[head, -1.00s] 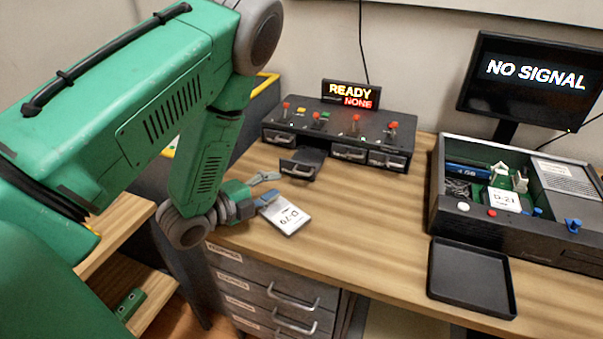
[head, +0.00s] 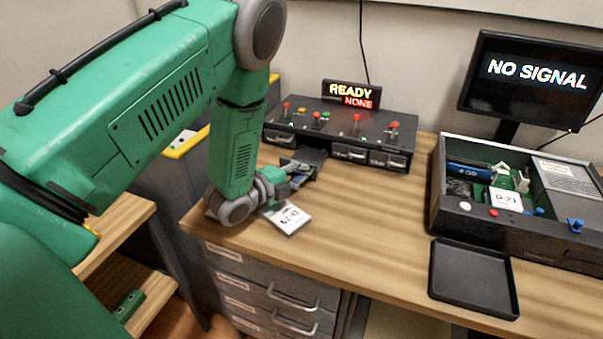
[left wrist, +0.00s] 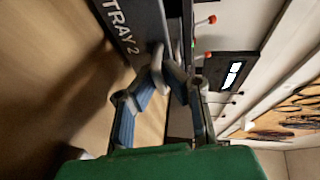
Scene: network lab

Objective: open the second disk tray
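The black disk unit (head: 330,122) stands at the back of the bench with a row of trays along its front. Its second tray (head: 312,158) sticks out toward me. The left wrist view shows its front panel, marked TRAY 2 (left wrist: 128,30). My left gripper (head: 294,180) is at the front of this tray. In the left wrist view its two blue fingers (left wrist: 164,68) converge at the panel's edge, tips close together. Whether they hold the tray handle is hidden. My right gripper is in no view.
A labelled disk (head: 288,220) lies on the bench just below my left gripper. A sign (head: 351,94) reads READY, NONE. An open case (head: 440,205) with parts, an empty black tray (head: 473,280) and a NO SIGNAL monitor (head: 535,75) are at right. The middle bench is clear.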

